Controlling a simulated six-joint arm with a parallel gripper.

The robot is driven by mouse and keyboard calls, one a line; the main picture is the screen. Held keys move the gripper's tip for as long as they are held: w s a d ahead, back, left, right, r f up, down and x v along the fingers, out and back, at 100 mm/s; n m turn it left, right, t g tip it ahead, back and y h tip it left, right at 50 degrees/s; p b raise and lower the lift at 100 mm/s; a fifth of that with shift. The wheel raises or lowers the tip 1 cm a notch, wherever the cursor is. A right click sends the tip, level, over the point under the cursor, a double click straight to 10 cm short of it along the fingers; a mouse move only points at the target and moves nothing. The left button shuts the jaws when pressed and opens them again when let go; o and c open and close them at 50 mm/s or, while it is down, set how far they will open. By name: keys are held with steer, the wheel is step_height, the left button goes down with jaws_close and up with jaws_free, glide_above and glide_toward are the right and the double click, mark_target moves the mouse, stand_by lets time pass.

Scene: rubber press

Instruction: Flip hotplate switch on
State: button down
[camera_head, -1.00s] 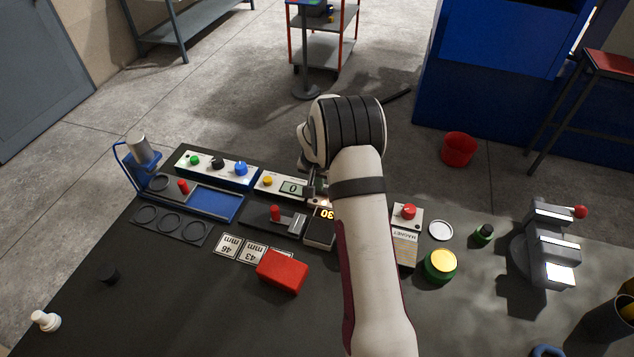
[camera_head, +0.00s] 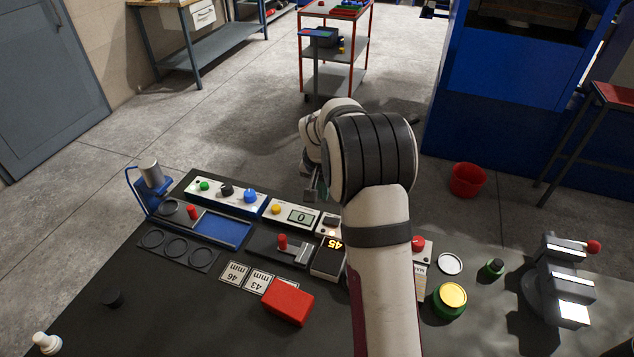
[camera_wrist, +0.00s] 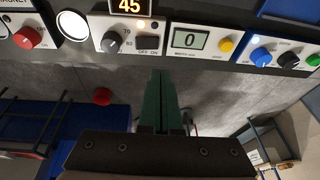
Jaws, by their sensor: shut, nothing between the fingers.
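The hotplate's front panel (camera_wrist: 120,35) is at the top of the wrist view, with a dark dial marked 70 and 90 and an orange display reading 45. The small dark switch (camera_wrist: 149,41) is right of the dial, over OFF and ON lettering; its exact position is hard to tell. A small orange light shows near it. My gripper (camera_wrist: 161,73) has green fingers, shut and empty, with their tips below the switch in the picture and apart from it. In the head view my gripper (camera_head: 312,192) is above the hotplate's display (camera_head: 334,244), and my arm hides part of the panel.
Left of the hotplate are a white module with a 0 display (camera_head: 300,216) and a slide with a red knob (camera_head: 283,241). A red block (camera_head: 288,303) lies in front.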

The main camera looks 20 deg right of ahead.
steer(key=r, duration=0.1)
steer(key=a+r, duration=0.1)
steer(key=r, duration=0.1)
steer(key=a+r, duration=0.1)
steer(key=shift+r, duration=0.3)
